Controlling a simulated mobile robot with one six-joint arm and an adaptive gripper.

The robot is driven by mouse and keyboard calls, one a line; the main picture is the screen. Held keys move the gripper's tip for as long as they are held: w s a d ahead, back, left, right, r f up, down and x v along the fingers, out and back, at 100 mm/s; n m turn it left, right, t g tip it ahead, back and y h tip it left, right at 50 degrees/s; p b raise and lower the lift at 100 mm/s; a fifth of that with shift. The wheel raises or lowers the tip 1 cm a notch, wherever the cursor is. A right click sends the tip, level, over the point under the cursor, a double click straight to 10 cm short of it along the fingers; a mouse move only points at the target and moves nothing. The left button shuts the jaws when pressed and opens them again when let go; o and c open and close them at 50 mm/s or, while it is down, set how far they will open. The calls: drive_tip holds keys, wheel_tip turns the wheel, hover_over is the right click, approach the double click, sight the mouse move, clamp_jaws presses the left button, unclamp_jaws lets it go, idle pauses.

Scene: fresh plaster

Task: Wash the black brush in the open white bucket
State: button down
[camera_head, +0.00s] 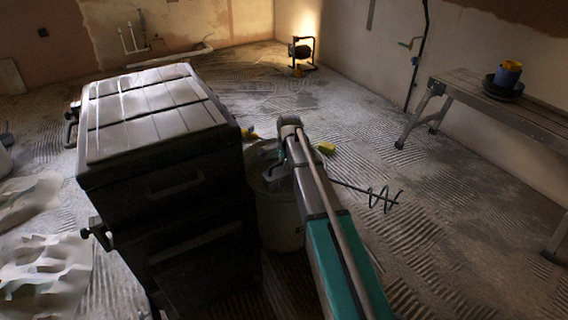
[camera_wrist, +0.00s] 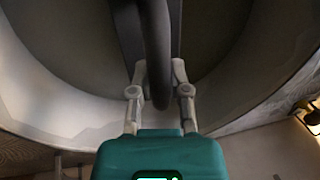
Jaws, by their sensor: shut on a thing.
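The open white bucket (camera_head: 278,222) stands on the floor beside the black tool box, partly covered by my arm. In the wrist view its pale inner wall (camera_wrist: 60,85) curves around my gripper, with a darker inside beyond. My gripper (camera_wrist: 160,88) is shut on the dark handle of the black brush (camera_wrist: 157,45), which runs away from me into the bucket's opening. The brush's head is hidden, so I cannot tell how deep it reaches. In the head view my arm passes over the bucket, and my gripper is mostly hidden at its mouth.
The black tool box (camera_head: 160,125) stands close left of the bucket. A mixing paddle (camera_head: 380,198) juts out on the right. A yellow sponge (camera_head: 326,147) lies behind. A bench (camera_head: 500,100) stands far right, a work lamp (camera_head: 301,55) at the back.

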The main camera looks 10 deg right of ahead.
wheel_tip(320, 180, up, 16)
drive_tip(key=p, duration=1.5)
drive_tip(key=shift+f, duration=0.25)
drive_tip(key=shift+r, duration=0.1)
